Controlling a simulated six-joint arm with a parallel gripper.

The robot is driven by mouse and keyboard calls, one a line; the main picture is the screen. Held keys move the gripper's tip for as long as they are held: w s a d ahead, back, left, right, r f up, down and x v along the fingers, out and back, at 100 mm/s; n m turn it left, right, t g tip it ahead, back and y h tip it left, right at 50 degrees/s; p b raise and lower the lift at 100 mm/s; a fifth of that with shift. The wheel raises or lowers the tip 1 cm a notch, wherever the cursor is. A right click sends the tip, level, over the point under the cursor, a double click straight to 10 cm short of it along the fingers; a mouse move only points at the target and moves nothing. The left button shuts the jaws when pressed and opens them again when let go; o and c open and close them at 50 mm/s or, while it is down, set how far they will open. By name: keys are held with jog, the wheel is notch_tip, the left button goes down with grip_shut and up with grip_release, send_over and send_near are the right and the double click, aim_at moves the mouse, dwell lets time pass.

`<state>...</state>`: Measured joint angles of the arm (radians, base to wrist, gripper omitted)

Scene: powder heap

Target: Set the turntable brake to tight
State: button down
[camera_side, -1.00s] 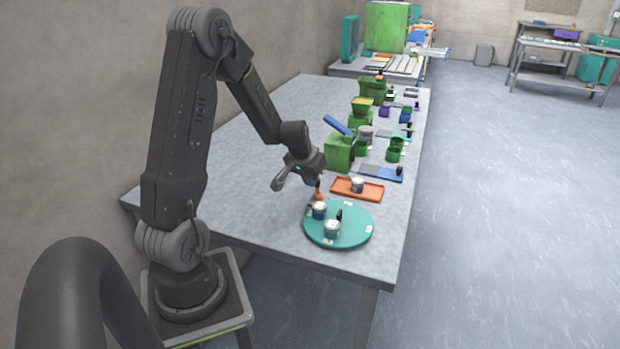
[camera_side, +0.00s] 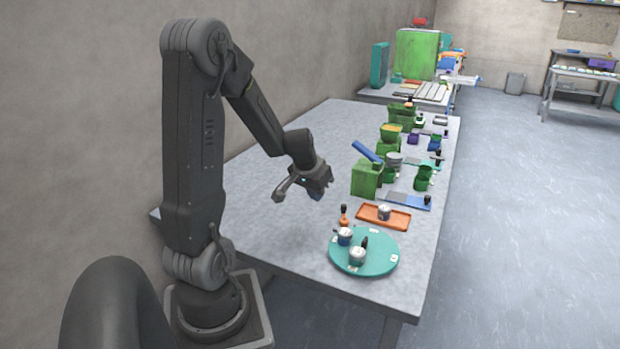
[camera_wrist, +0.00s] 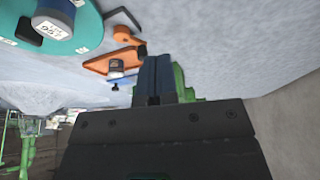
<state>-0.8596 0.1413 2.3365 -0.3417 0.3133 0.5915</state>
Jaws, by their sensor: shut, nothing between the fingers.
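The teal round turntable (camera_side: 378,264) lies at the near end of the bench, with white labels on its top. Its edge shows at the upper left of the wrist view (camera_wrist: 90,20). A small orange piece with a black top (camera_side: 344,218), apparently the brake, stands just beyond the turntable's edge. In the wrist view the orange piece (camera_wrist: 122,33) has a dark bent bar (camera_wrist: 124,15) near it. I cannot read its setting. My gripper (camera_side: 320,190) is shut and empty, above the bench, left of and higher than the orange piece. Its fingers also show in the wrist view (camera_wrist: 155,78).
White-topped jars (camera_side: 357,257) stand on the turntable. An orange tray (camera_side: 400,220) with a jar lies behind it. A green box with a raised blue lever (camera_side: 366,178) and several green containers stand farther along. The bench left of the turntable is clear.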

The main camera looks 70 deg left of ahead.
jog(key=v, duration=0.2)
jog(key=a+v, duration=0.1)
jog(key=v, duration=0.1)
jog(key=shift+s+r, duration=0.3)
jog(key=shift+r, duration=0.1)
